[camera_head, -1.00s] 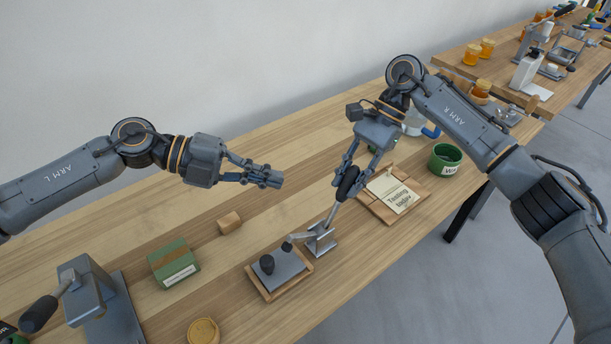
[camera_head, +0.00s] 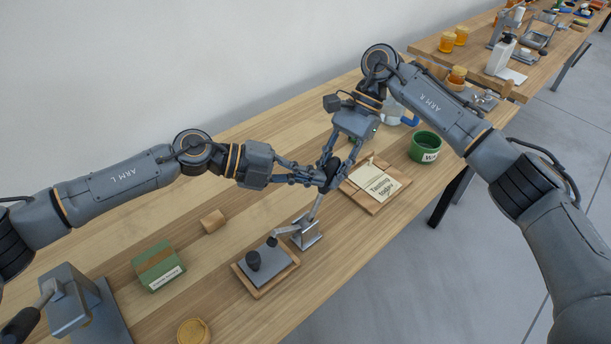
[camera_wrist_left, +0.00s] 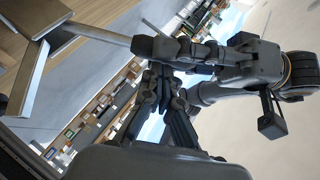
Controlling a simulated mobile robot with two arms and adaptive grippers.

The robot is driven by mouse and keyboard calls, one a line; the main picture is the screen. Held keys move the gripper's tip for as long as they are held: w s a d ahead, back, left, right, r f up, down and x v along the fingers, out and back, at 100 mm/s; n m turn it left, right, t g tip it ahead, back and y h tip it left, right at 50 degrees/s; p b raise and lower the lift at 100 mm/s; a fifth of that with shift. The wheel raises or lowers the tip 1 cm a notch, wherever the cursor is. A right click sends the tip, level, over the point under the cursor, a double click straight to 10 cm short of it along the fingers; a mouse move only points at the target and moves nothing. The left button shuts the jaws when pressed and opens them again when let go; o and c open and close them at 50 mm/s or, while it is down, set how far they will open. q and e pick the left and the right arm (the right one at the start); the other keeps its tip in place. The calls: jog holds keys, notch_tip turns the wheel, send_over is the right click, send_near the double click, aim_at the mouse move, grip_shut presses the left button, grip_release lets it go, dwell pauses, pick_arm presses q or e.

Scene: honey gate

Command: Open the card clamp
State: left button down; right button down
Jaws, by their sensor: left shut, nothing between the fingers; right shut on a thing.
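The card clamp (camera_head: 306,234) is a grey metal block with a lever on the table. Its arm reaches left over a grey plate on a wooden board (camera_head: 265,291), with a black knob (camera_head: 253,260) at its end. The lever rod (camera_head: 316,208) stands up, tilted right; it also shows in the left wrist view (camera_wrist_left: 98,35). My right gripper (camera_head: 332,172) is shut on the lever's black grip (camera_wrist_left: 153,48). My left gripper (camera_head: 322,179) is shut and empty, close beside the right gripper; I cannot tell whether they touch. The fingers largely hide the grip.
A "Tasting today" card (camera_head: 376,184) lies on a wooden board to the right, by a green pot (camera_head: 425,148). A green box (camera_head: 158,266), wooden block (camera_head: 213,221), round yellow-topped item (camera_head: 193,332) and grey lever press (camera_head: 78,303) stand left.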

jog(key=shift+s, duration=0.1)
pick_arm(q)
jog(key=shift+w+d+f+y, duration=0.3)
jog(key=shift+w+d, duration=0.2)
jog(key=shift+w, duration=0.15)
pick_arm(e)
jog(key=shift+r, duration=0.1)
jog(key=c, duration=1.1)
grip_release()
jog(key=shift+a, duration=0.1)
